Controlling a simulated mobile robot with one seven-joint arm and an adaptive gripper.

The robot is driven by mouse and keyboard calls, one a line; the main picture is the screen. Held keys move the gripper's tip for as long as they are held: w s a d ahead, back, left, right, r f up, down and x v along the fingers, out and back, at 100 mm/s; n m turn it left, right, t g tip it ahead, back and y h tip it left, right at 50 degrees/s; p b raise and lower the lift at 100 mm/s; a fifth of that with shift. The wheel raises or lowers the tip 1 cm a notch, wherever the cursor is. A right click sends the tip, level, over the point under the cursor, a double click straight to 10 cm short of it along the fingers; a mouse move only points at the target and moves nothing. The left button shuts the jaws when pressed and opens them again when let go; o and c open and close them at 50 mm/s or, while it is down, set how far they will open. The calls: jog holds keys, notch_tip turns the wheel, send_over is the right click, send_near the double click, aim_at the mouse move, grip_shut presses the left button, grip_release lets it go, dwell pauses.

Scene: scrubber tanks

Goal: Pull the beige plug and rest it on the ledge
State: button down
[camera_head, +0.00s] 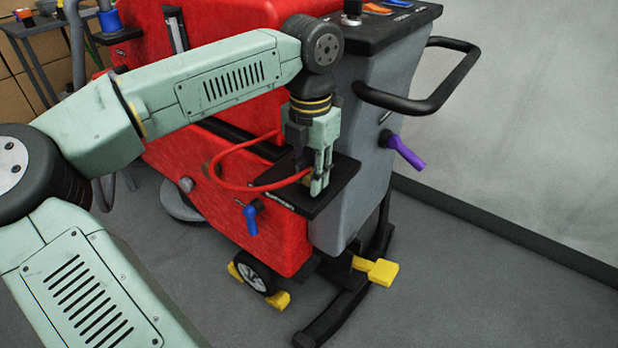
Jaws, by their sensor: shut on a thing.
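My gripper (317,184) points down over the black ledge (335,187) that juts from the scrubber's side. It is shut on the beige plug (307,181), of which only a small pale patch shows by the fingers. A red cable (232,184) loops from the red body to the plug at the fingertips. The fingers hide most of the plug, so I cannot tell whether it is seated, touching the ledge or just above it.
The red and grey scrubber (355,135) has a black handle (440,100), a purple lever (405,153), a blue valve lever (251,218) and a yellow pedal (378,270). A side table (40,27) stands at the back left. Floor at the right is clear.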

aim_at(310, 172)
jog(key=c, duration=0.8)
grip_release()
notch_tip(310, 172, up, 12)
dwell(0.4)
